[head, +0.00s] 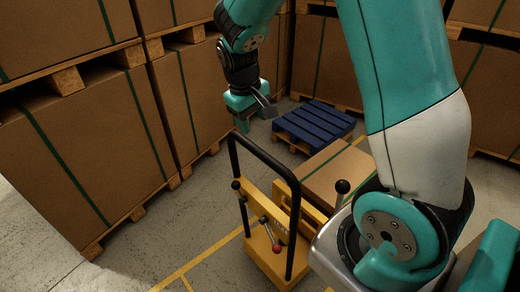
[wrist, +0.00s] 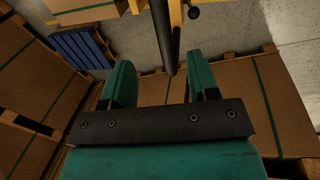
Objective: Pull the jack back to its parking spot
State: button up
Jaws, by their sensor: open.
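The jack (head: 263,262) is yellow with a black looped handle (head: 265,158) and stands on the floor at the lower middle of the head view. A red-knobbed lever (head: 276,246) and black knobs show on it. My gripper (head: 243,122) is open and empty, just above the handle's far left corner. In the wrist view the black handle (wrist: 163,35) shows between the two teal fingers (wrist: 159,60), its near end close to the gripper. I cannot tell whether the fingers touch it. Part of the jack is hidden behind my arm.
A brown carton (head: 338,172) sits just beyond the jack's handle. A blue pallet (head: 315,125) lies behind it. Tall cartons on wooden pallets (head: 105,140) wall off the left and back. Yellow lines (head: 195,262) mark the floor; grey floor at the lower left is clear.

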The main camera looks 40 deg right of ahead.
aim_at(260, 151)
jog(key=f, duration=0.4)
jog(key=d+f, duration=0.1)
jog(key=f, duration=0.3)
jog(key=d+f+p, duration=0.1)
jog(key=f, duration=0.3)
jog(key=shift+d, duration=0.2)
jog(key=shift+c, duration=0.3)
grip_shut()
